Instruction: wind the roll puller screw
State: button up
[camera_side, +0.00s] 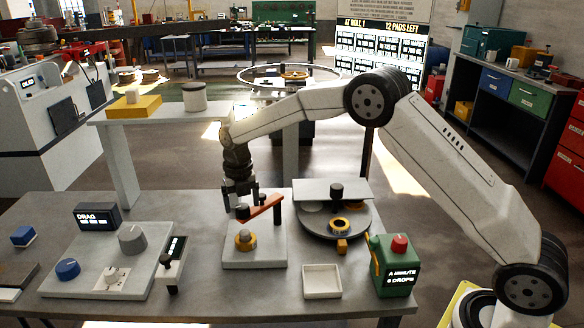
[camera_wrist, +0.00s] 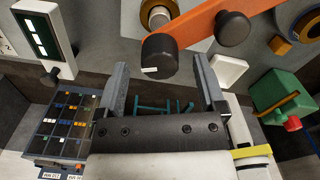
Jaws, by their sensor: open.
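My gripper (camera_side: 241,203) points down over the roll puller, its two fingers apart and empty. In the wrist view the open fingers (camera_wrist: 160,65) stand left and right of a black knob with a white mark (camera_wrist: 160,57), which shows just beyond and between the tips. I cannot tell whether they touch it. The orange crank arm (camera_side: 264,206) runs right from this knob; it also shows in the wrist view (camera_wrist: 200,28). A second black knob (camera_wrist: 233,29) sits farther along the arm. Below is a brass collar (camera_side: 245,241) on a pale base plate (camera_side: 255,258).
Right of the crank stands a round dark bender table (camera_side: 360,222) with a grey plate above it. A white tray (camera_side: 322,282) and a green box with a red knob (camera_side: 393,265) stand at the front right. A dial panel (camera_side: 140,240) and a small display stand (camera_side: 173,264) are on the left.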

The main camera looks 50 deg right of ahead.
jog(key=shift+f, duration=0.85)
grip_shut()
jog(key=shift+n, duration=0.3)
jog(key=shift+n, duration=1.3)
